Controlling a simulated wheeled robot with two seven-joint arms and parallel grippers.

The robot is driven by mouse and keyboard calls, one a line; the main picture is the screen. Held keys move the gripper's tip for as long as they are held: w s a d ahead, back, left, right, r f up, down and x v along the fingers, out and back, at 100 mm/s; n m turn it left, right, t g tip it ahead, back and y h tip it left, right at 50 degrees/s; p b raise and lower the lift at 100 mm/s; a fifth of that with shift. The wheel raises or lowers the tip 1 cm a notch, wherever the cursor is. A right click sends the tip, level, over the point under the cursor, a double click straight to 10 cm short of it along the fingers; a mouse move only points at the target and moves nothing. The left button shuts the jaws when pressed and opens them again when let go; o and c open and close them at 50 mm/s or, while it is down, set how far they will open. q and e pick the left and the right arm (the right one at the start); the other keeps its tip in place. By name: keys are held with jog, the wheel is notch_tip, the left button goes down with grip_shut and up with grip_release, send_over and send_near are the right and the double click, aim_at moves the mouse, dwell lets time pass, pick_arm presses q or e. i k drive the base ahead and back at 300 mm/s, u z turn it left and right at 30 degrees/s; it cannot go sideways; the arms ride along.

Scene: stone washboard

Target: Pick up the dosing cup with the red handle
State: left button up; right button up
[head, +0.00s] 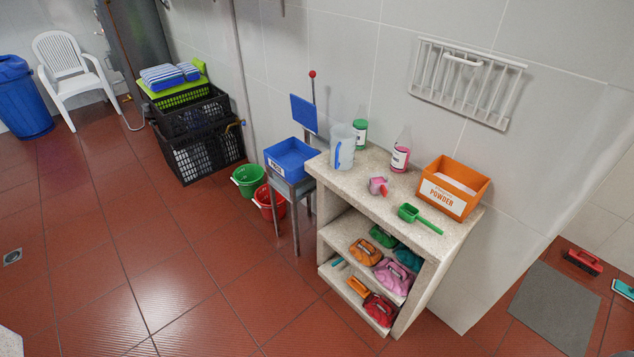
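A small pink dosing cup (376,186) with a red handle stands on top of the stone washboard stand (345,191), near the front edge and left of the middle. Its red handle points toward the lower right. A green scoop (409,212) with a long green handle lies on the same top, further right and apart from the cup. Neither of my grippers is in the head view.
Around the cup stand a clear jug with a blue handle (342,148), a green-and-white container (360,133), a pink-labelled bottle (401,153) and an orange powder box (454,185). A blue bin (291,158) stands left. The red floor (180,260) in front is clear.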

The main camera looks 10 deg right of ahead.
aim_at(380, 187)
jog(key=u, duration=0.95)
jog(key=i, duration=0.85)
jog(key=z, duration=0.1)
